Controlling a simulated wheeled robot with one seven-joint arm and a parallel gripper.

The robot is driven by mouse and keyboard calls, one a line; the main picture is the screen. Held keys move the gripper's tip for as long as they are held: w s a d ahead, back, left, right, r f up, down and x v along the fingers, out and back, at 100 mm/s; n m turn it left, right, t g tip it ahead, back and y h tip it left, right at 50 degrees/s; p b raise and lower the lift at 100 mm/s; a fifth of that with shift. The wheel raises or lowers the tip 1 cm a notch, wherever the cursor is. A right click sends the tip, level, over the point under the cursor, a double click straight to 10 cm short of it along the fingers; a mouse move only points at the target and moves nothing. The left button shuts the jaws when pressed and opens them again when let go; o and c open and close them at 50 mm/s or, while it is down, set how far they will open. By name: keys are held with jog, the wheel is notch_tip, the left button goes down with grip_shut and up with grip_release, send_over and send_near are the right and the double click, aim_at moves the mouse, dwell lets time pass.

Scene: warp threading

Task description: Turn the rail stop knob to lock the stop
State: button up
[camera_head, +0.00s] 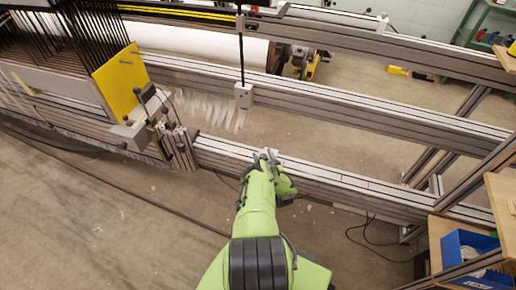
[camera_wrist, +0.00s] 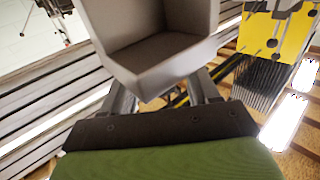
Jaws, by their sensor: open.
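My gripper (camera_head: 268,156) is at the front rail (camera_head: 320,178), at the end of my green arm. In the wrist view its two grey fingers stand apart, one on each side, so my gripper (camera_wrist: 162,90) is open. A large grey block (camera_wrist: 160,50) with an open hollow face fills the space just beyond and between the fingers. I cannot tell whether the fingers touch it, or whether it is the rail stop. No rail stop knob can be made out for sure; my gripper hides part of the rail top in the head view.
A yellow plate (camera_head: 121,83) with dark knobs and brackets stands left of my gripper, beside the black loom frames; it also shows in the wrist view (camera_wrist: 285,32). A grey block (camera_head: 243,96) hangs on a black rod behind. A blue bin (camera_head: 465,246) is at lower right.

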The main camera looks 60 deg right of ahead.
jog(key=shift+s, duration=0.1)
jog(key=shift+c, duration=0.2)
jog(key=c, duration=0.9)
jog(key=shift+m+g+h, duration=0.4)
jog(key=shift+h, duration=0.1)
jog(key=m+g+h+b, duration=0.1)
jog(key=m+g+h, duration=0.1)
jog(key=m+g, duration=0.1)
jog(key=shift+g+h, duration=0.3)
jog(key=m+g+h+b, duration=0.1)
jog(key=g, duration=0.1)
jog(key=m+g+h+b, duration=0.1)
jog(key=m+g, duration=0.1)
jog(key=g, duration=0.1)
jog(key=shift+f+m, duration=0.1)
jog(key=shift+m, duration=0.2)
jog(key=m+g+b, duration=0.1)
jog(key=m+g, duration=0.1)
jog(key=g, duration=0.2)
jog(key=m+g+b, duration=0.1)
jog(key=m+g, duration=0.2)
jog(key=g, duration=0.2)
jog(key=shift+a, duration=0.1)
jog(key=shift+m+g+y, duration=0.5)
jog(key=shift+m+g, duration=0.3)
jog(key=shift+g, duration=0.1)
jog(key=shift+g+b, duration=0.3)
jog(key=shift+b, duration=0.05)
